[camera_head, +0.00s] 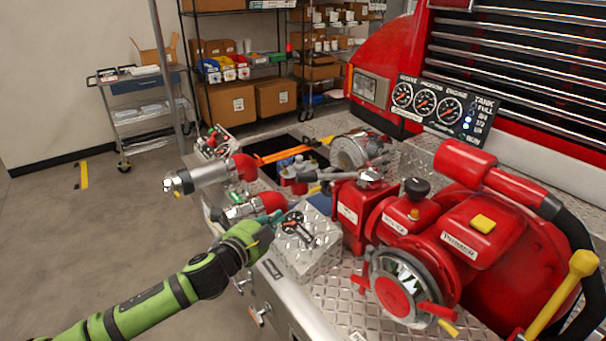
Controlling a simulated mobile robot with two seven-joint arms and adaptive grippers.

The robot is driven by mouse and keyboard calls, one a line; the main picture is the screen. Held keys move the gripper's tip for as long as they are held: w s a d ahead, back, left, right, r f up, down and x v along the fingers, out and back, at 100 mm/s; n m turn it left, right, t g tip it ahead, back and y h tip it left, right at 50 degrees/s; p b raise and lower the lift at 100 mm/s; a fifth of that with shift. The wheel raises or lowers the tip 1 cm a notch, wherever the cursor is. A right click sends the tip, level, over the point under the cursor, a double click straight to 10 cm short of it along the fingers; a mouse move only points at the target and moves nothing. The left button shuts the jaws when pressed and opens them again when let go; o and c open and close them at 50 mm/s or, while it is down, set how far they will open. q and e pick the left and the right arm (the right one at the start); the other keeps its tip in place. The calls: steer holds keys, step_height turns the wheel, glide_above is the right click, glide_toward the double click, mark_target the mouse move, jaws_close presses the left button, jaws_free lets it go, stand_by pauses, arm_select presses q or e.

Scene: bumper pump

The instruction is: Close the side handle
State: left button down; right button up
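My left gripper (272,220) is at the end of my green and black arm, which comes in from the lower left. It is at the left edge of a diamond-plate control box (312,246) with a small gauge and levers on top. Its fingers are small and partly hidden, so I cannot tell whether they are open or touching anything. Small metal handles (257,316) show on the bumper's side below the arm. I cannot tell which handle is the side handle, or its position. My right gripper is not in view.
A red pump (505,232) with a yellow-handled lever (583,264) fills the right. Silver nozzles with red fittings (245,167) jut out left above my gripper. A gauge panel (440,108) stands behind. A cart (140,110) and shelves are at the back. Floor at left is clear.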

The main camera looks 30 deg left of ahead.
arm_select(q)
step_height(320, 180, up, 3)
steer(key=d+m, duration=0.1)
steer(key=p, duration=0.3)
glide_toward(306, 177)
steer(key=w+d, duration=0.2)
steer(key=d, duration=0.1)
steer(key=shift+t+h, duration=0.3)
steer(key=shift+w+a+f+p, duration=0.25)
steer(key=shift+w+a+p, duration=0.1)
steer(key=shift+w+a, duration=0.5)
steer(key=shift+w+a+f+p, duration=0.25)
steer(key=shift+w+a+p, duration=0.05)
steer(key=shift+w+a, duration=0.5)
steer(key=shift+a, duration=0.1)
